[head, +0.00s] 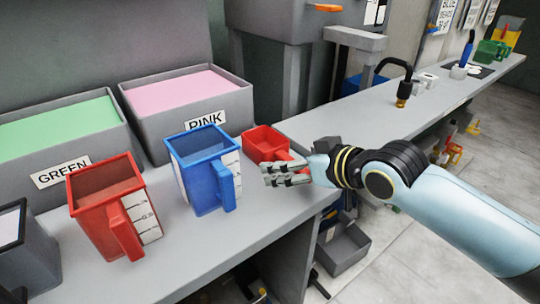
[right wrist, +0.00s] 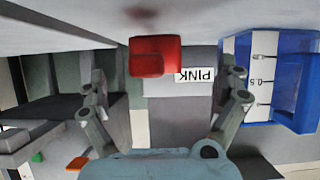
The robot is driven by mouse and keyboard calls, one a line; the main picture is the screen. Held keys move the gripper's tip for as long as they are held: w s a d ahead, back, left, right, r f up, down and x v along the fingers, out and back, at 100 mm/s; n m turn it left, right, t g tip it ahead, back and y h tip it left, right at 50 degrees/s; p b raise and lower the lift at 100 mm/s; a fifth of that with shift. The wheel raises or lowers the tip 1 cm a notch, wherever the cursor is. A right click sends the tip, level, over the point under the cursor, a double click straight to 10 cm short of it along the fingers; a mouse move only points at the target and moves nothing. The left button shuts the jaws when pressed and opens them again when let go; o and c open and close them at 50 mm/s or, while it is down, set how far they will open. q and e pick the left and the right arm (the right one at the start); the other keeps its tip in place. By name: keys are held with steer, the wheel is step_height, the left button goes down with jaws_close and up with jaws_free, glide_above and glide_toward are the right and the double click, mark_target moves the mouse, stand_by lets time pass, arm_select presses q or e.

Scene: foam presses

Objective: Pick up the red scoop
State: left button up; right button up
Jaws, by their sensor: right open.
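The red scoop (head: 262,143) lies on the grey counter, right of the blue measuring jug (head: 205,165). My right gripper (head: 270,174) reaches in from the right, its fingers close to the scoop's handle and partly covering it. In the right wrist view, which looks upside down, the scoop (right wrist: 155,52) shows between and beyond the two spread fingers of my right gripper (right wrist: 163,85). The gripper is open and holds nothing. Whether a finger touches the scoop I cannot tell. My left gripper is not in view.
A red jug (head: 105,205) stands left of the blue jug. Grey bins hold green foam (head: 60,130) and pink foam (head: 180,90) behind. The counter's front edge (head: 225,265) is near. Clear counter lies right of the scoop; a grey box (head: 343,250) stands on the floor.

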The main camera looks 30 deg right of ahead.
mark_target(287, 157)
steer(key=x, duration=0.6)
steer(key=shift+w+d+r, duration=0.15)
steer(key=shift+w+d, duration=0.1)
steer(key=shift+d, duration=0.05)
steer(key=c, duration=1.4)
